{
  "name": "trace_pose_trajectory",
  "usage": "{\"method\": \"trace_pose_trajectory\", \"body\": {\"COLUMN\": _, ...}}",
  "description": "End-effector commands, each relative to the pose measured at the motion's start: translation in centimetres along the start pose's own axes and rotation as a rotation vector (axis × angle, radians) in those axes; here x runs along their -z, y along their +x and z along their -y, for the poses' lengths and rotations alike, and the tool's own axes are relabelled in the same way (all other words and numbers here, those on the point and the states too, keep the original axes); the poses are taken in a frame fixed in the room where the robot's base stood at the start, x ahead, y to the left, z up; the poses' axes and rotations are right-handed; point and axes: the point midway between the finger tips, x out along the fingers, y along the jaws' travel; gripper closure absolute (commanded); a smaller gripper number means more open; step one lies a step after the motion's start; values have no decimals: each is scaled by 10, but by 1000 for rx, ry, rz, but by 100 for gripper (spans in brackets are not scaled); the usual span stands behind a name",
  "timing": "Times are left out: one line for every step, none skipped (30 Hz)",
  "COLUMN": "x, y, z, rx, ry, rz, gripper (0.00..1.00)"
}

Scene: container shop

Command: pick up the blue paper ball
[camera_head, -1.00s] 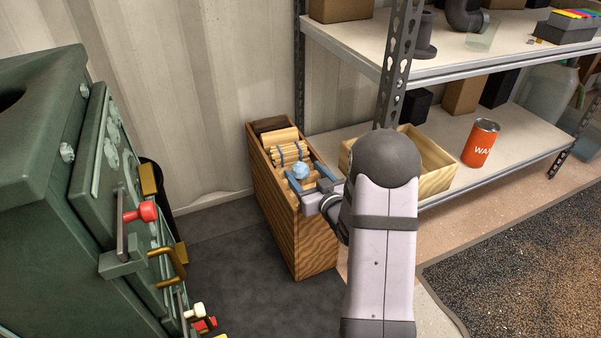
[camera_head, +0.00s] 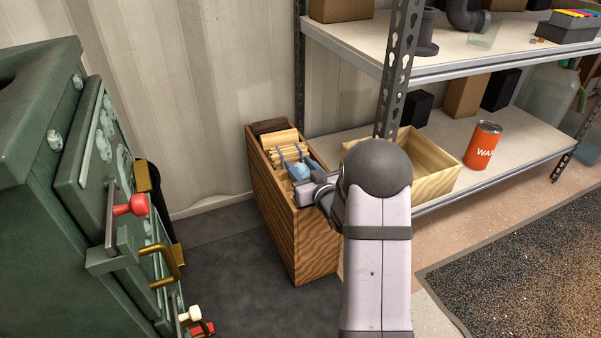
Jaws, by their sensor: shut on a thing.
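The blue paper ball (camera_head: 299,172) is at the top of a tall, narrow wooden box (camera_head: 293,235) in the middle of the view. My gripper (camera_head: 302,172) reaches in from the right over the box's top. Its blue fingers are shut on the ball, one on the far side and one on the near side. The ball is partly hidden by the fingers. I cannot tell whether the ball still touches what lies under it.
Bundled wooden sticks (camera_head: 287,153) lie in the box behind the ball. A shelf post (camera_head: 397,70) stands right behind my arm. An open wooden crate (camera_head: 438,183) and an orange can (camera_head: 484,146) stand on the lower shelf. A green machine (camera_head: 50,210) fills the left.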

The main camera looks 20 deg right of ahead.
Motion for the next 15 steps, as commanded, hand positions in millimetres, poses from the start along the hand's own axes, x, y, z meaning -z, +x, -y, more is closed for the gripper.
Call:
{"method": "trace_pose_trajectory", "body": {"x": 0, "y": 0, "z": 0, "rx": 0, "ry": 0, "rz": 1, "gripper": 82}}
{"method": "trace_pose_trajectory", "body": {"x": 0, "y": 0, "z": 0, "rx": 0, "ry": 0, "rz": 1, "gripper": 82}}
{"method": "trace_pose_trajectory", "body": {"x": 0, "y": 0, "z": 0, "rx": 0, "ry": 0, "rz": 1, "gripper": 82}}
{"method": "trace_pose_trajectory", "body": {"x": 0, "y": 0, "z": 0, "rx": 0, "ry": 0, "rz": 1, "gripper": 82}}
{"method": "trace_pose_trajectory", "body": {"x": 0, "y": 0, "z": 0, "rx": 0, "ry": 0, "rz": 1, "gripper": 82}}
{"method": "trace_pose_trajectory", "body": {"x": 1, "y": 0, "z": 0, "rx": 0, "ry": 0, "rz": 0, "gripper": 82}}
{"method": "trace_pose_trajectory", "body": {"x": 2, "y": -1, "z": 0, "rx": 0, "ry": 0, "rz": 0, "gripper": 82}}
{"method": "trace_pose_trajectory", "body": {"x": 4, "y": -1, "z": 0, "rx": 0, "ry": 0, "rz": 0, "gripper": 82}}
{"method": "trace_pose_trajectory", "body": {"x": 8, "y": -1, "z": 0, "rx": 0, "ry": 0, "rz": 0, "gripper": 82}}
{"method": "trace_pose_trajectory", "body": {"x": 11, "y": -2, "z": 0, "rx": 0, "ry": -1, "rz": -1, "gripper": 82}}
{"method": "trace_pose_trajectory", "body": {"x": 14, "y": -2, "z": 0, "rx": 0, "ry": -1, "rz": -1, "gripper": 82}}
{"method": "trace_pose_trajectory", "body": {"x": 20, "y": -3, "z": 0, "rx": 0, "ry": -1, "rz": -1, "gripper": 82}}
{"method": "trace_pose_trajectory", "body": {"x": 24, "y": -4, "z": 0, "rx": 0, "ry": -1, "rz": -1, "gripper": 82}}
{"method": "trace_pose_trajectory", "body": {"x": 29, "y": -4, "z": 0, "rx": 0, "ry": -1, "rz": -1, "gripper": 82}}
{"method": "trace_pose_trajectory", "body": {"x": 36, "y": -5, "z": 0, "rx": 0, "ry": 0, "rz": -1, "gripper": 82}}
